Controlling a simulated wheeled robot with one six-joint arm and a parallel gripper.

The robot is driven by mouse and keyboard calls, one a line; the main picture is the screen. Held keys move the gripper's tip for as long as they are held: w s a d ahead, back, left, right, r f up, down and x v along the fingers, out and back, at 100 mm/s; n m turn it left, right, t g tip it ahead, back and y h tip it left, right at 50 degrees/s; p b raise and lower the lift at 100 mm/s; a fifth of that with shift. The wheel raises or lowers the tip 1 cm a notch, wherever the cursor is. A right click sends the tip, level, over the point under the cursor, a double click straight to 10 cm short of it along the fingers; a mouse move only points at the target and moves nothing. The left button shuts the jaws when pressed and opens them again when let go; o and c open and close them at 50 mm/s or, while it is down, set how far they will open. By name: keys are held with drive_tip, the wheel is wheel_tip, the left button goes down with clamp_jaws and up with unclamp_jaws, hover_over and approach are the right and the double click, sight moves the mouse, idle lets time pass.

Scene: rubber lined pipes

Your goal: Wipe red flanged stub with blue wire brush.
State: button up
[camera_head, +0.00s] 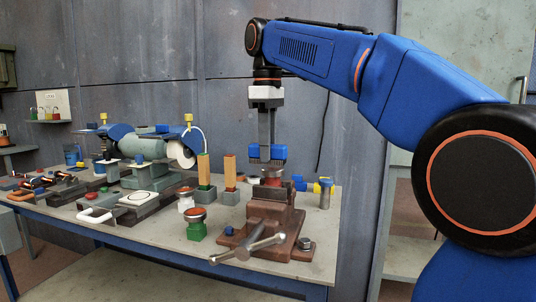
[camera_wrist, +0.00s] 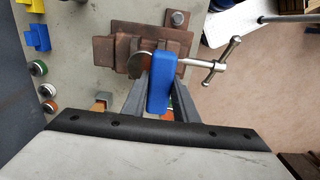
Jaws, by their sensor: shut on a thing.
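The blue wire brush (camera_head: 279,153) is held in my gripper (camera_head: 266,146), bristles down. In the wrist view the brush (camera_wrist: 160,84) lies between the two fingers of my gripper (camera_wrist: 160,100). The red flanged stub (camera_head: 272,180) stands upright in the jaws of the brown vise (camera_head: 262,222), directly below the brush. The bristles are at or just above its top; I cannot tell if they touch. In the wrist view the brush hides much of the stub, and a grey round edge shows beside it.
The vise handle (camera_head: 246,248) sticks out towards the front. A green-based stub (camera_head: 196,226), wooden-topped blocks (camera_head: 229,172) and a bench grinder (camera_head: 150,150) stand to the left. A grey metal cylinder (camera_head: 325,196) stands right of the vise. The bench front (camera_head: 150,245) is mostly clear.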

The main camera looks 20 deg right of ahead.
drive_tip(key=shift+r, duration=2.15)
